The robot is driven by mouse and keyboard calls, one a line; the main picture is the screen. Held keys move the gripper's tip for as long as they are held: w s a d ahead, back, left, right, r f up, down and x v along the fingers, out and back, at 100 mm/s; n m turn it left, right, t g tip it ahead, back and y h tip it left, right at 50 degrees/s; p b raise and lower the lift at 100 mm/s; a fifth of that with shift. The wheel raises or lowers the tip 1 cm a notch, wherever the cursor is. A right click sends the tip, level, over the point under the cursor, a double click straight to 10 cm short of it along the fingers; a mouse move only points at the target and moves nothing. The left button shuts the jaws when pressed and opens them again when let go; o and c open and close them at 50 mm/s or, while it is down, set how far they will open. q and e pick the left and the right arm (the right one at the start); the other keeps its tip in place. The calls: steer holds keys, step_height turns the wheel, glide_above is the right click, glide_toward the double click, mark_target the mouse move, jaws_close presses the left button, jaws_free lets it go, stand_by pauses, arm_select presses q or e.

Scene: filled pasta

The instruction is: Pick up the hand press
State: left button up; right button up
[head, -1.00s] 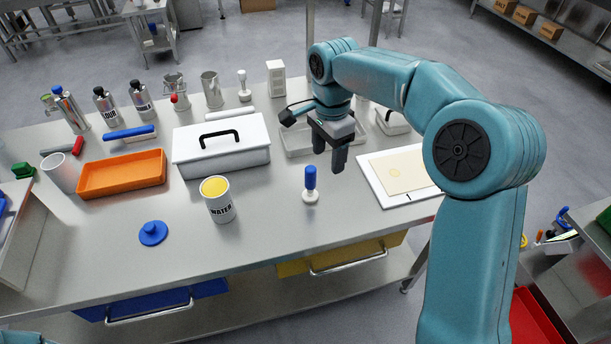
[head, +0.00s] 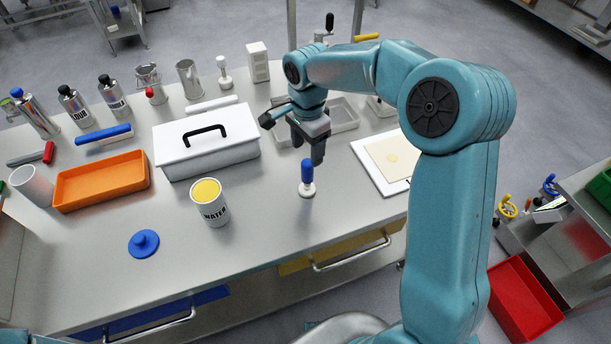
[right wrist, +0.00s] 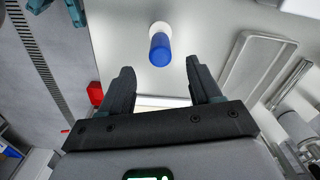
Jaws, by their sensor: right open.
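The hand press, with a blue handle (head: 307,172) and a round white base, stands upright on the steel table near its front edge. It also shows in the right wrist view (right wrist: 160,48), beyond and between the finger tips. My right gripper (head: 307,152) is open and empty, pointing down just above and behind the hand press. Its two fingers also show apart in the right wrist view (right wrist: 162,80). They do not appear to touch the press. My left gripper is not in view.
A WATER can (head: 211,208) with a yellow top and a blue knobbed lid (head: 144,244) are to the left. A white lidded box (head: 190,165) and an orange tray (head: 70,193) stand farther left. A white board (head: 371,175) with a pasta sheet (head: 393,155) lies right.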

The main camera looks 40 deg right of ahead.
mark_target(307, 170)
step_height(307, 170, down, 3)
steer(key=shift+s+r, duration=0.1)
steer(key=shift+s, duration=0.05)
steer(key=shift+s+f, duration=0.1)
steer(key=shift+f, duration=0.15)
steer(key=f, duration=0.3)
steer(key=f+p, duration=0.1)
steer(key=shift+w+f, duration=0.25)
steer(key=shift+f, duration=0.5)
steer(key=c, duration=1.1)
steer(key=shift+r, duration=0.1)
